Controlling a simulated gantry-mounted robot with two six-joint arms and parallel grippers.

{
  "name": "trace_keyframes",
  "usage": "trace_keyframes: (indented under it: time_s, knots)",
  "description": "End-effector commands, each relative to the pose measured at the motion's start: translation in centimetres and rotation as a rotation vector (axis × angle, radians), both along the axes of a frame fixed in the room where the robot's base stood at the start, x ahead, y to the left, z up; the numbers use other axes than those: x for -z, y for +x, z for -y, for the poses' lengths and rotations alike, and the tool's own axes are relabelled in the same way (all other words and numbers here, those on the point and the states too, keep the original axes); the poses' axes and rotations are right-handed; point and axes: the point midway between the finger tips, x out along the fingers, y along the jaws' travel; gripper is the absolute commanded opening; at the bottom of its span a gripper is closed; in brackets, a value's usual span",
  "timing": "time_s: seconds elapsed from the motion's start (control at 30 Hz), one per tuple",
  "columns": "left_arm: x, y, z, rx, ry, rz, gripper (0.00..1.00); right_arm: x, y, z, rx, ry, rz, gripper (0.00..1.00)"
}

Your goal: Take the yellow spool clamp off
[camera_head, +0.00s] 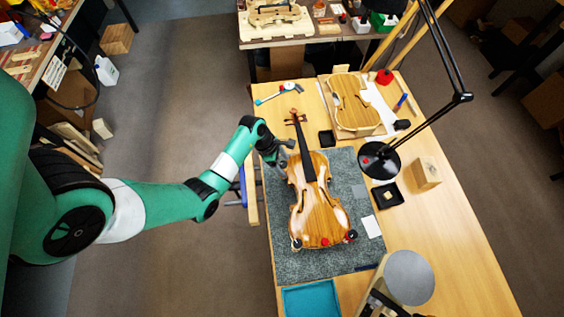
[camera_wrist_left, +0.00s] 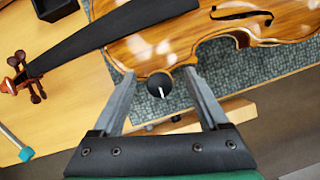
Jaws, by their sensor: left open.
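The violin (camera_head: 322,205) lies face up on a grey mat, its neck pointing to the back. My left gripper (camera_head: 285,156) is at the violin's left edge near its upper end. In the left wrist view, my left gripper (camera_wrist_left: 158,85) is open, with a round dark knob (camera_wrist_left: 160,84) bearing a white mark between its fingertips, at the violin's edge. I cannot tell whether the fingers touch it. No yellow shows on this knob; anything under it is hidden. A red clamp (camera_head: 325,242) and a dark one (camera_head: 351,236) sit at the violin's lower end. My right gripper is out of view.
The grey mat (camera_head: 372,257) lies on the wooden bench. A lamp (camera_head: 379,160) stands to the right, with a black tray (camera_head: 387,196) and a wooden block (camera_head: 427,172) nearby. A teal tray (camera_head: 311,301) is at the front. The bench's right side is mostly clear.

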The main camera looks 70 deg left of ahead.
Motion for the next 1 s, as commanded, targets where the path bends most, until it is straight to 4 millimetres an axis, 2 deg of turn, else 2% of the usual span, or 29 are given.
trace_keyframes:
  time_s: [0.03, 0.07, 0.47, 0.53, 0.57, 0.77, 1.0]
  knots:
    - [-0.03, 0.0, -0.01, 0.0, 0.0, 0.0, 0.77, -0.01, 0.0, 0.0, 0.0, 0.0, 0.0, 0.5]
    - [-0.03, 0.0, -0.01, 0.0, 0.0, 0.0, 0.72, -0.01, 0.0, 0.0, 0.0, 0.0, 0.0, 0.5]
    - [-0.05, 0.0, -0.01, 0.0, 0.0, 0.0, 0.0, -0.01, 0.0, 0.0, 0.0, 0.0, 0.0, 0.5]
    - [-0.05, 0.0, -0.01, 0.0, 0.0, 0.001, 0.0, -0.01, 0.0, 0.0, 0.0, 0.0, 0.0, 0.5]
    - [-0.05, 0.0, -0.01, 0.0, 0.0, 0.001, 0.37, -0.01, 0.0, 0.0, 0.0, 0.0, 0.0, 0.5]
    - [-0.05, 0.0, -0.01, 0.0, 0.0, 0.001, 0.01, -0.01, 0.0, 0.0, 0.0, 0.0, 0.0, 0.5]
    - [-0.06, 0.0, -0.02, 0.0, 0.0, 0.001, 0.0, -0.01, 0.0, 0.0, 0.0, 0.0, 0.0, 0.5]
